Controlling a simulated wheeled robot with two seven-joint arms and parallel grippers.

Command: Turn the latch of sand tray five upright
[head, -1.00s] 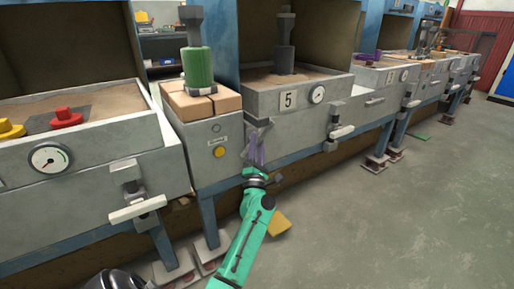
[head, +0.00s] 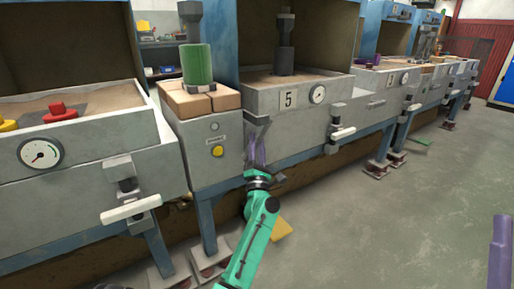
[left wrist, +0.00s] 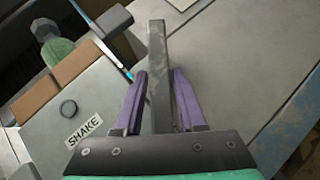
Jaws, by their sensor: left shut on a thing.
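Sand tray five (head: 290,118) is a grey box of sand with a "5" plate and a round gauge on its front. My left gripper (head: 259,148) is at the tray's front left corner, its purple fingers shut on a grey latch bar. In the left wrist view the latch (left wrist: 158,75) is a worn grey bar between the two fingers (left wrist: 157,100). The fingers and arm partly hide it in the head view, so I cannot tell its exact tilt. A second latch with a pale handle (head: 341,133) is on the tray's right front.
Left of tray five is a grey cabinet (head: 200,150) with a yellow button, wooden blocks and a green cylinder on top. Another tray (head: 90,150) stands farther left. A yellow piece (head: 280,229) lies on the floor by my arm.

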